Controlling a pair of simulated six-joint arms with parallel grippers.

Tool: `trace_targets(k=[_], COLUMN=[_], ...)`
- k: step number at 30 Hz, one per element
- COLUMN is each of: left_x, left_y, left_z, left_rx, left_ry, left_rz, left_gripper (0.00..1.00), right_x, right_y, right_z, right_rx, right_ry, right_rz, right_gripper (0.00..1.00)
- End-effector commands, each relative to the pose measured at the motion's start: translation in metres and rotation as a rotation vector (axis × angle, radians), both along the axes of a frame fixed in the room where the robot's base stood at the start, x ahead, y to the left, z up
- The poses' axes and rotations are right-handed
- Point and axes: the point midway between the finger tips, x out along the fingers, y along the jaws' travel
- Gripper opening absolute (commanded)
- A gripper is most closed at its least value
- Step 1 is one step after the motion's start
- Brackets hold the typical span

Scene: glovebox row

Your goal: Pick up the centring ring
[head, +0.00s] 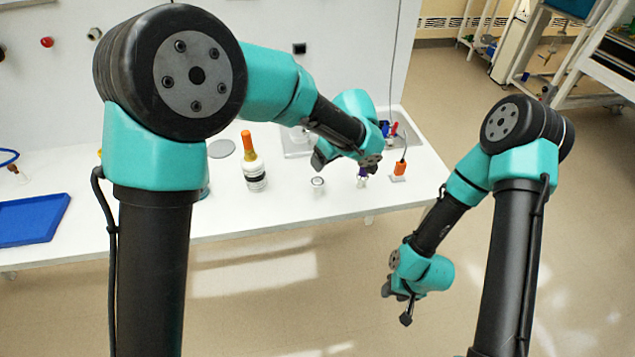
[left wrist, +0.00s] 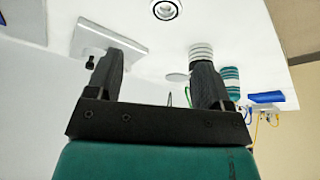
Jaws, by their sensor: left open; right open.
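My right gripper (head: 397,303) is open and empty, over the floor in front of the bench.
On the white bench (head: 270,215) stand an orange-capped bottle (head: 253,163), a blue tray (head: 32,219) and an orange item (head: 399,170) with a cable. A ribbed pale piece (left wrist: 201,52) shows behind one left finger. The front middle of the bench is clear.

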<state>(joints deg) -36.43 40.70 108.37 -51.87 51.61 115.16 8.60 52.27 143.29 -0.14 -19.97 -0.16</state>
Motion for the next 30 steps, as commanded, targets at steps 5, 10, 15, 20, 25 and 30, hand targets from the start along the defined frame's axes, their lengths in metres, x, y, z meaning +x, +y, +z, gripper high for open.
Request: trace_targets(k=[5,10,15,20,25,30], left_x=[0.008,0.015,0.017,0.017,0.017,0.018], left_y=[0.009,0.014,0.015,0.015,0.017,0.023], left_z=[-0.030,-0.050,-0.055,-0.055,-0.059,-0.079], left_rx=[0.002,0.001,-0.001,-0.001,0.000,0.002], left_ry=[0.003,0.001,0.001,0.001,0.002,0.004], left_rz=[0.002,0.001,0.000,0.000,-0.001,0.000], left_gripper=[0.74,0.74,0.74,0.74,0.74,0.74], right_x=[0.000,0.000,0.000,0.000,0.000,0.000], right_y=[0.000,0.000,0.000,0.000,0.000,0.000], right_z=[0.000,0.000,0.000,0.000,0.000,0.000], right_rx=[0.000,0.000,0.000,0.000,0.000,0.000], right_ry=[0.000,0.000,0.000,0.000,0.000,0.000], right_rz=[0.000,0.000,0.000,0.000,0.000,0.000], right_gripper=[0.43,0.43,0.43,0.43,0.43,0.43])
